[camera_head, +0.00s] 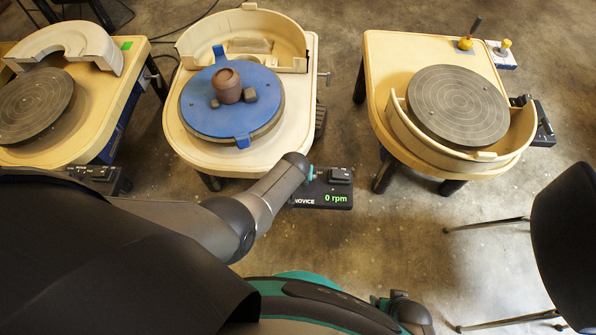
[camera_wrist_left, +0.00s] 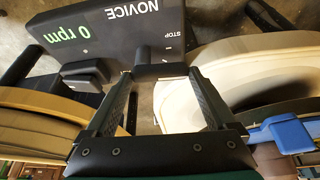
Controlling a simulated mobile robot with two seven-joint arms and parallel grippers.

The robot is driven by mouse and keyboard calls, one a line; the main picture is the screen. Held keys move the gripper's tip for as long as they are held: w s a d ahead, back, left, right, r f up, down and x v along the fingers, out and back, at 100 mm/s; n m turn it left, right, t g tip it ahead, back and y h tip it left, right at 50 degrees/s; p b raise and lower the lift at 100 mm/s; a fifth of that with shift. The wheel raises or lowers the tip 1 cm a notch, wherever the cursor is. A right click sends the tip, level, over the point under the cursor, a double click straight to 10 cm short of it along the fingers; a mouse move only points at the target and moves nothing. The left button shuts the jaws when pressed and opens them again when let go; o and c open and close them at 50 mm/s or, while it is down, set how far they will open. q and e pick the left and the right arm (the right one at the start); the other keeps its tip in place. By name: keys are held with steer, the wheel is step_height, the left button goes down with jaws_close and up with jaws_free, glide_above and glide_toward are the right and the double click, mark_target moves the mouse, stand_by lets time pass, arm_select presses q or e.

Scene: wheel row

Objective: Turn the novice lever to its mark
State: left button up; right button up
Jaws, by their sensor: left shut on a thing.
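The novice pedal box (camera_head: 322,192) is dark, with a green "0 rpm" readout, beside the middle wheel. It also shows in the left wrist view (camera_wrist_left: 110,30), with a STOP label near its edge. The dark lever (camera_wrist_left: 160,68) lies between the fingertips of my left gripper (camera_wrist_left: 160,76), which is shut on it. Small pale ticks show on the box near the lever, below the STOP label. In the head view my left gripper (camera_head: 318,174) is small at the box, and the lever is hard to make out there. My right gripper is not in view.
The middle wheel's blue bat (camera_head: 205,115) bears a brown clay pot (camera_head: 227,86). Another wheel (camera_head: 457,106) stands to the right and one (camera_head: 36,105) to the left. A black chair (camera_head: 565,240) stands at the right edge.

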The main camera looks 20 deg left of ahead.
arm_select(q)
steer(key=shift+s+d+n, duration=0.1)
steer(key=shift+s+n, duration=0.05)
steer(key=shift+n, duration=0.25)
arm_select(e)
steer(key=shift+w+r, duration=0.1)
arm_select(q)
steer(key=o, duration=1.1)
steer(key=shift+c, duration=0.2)
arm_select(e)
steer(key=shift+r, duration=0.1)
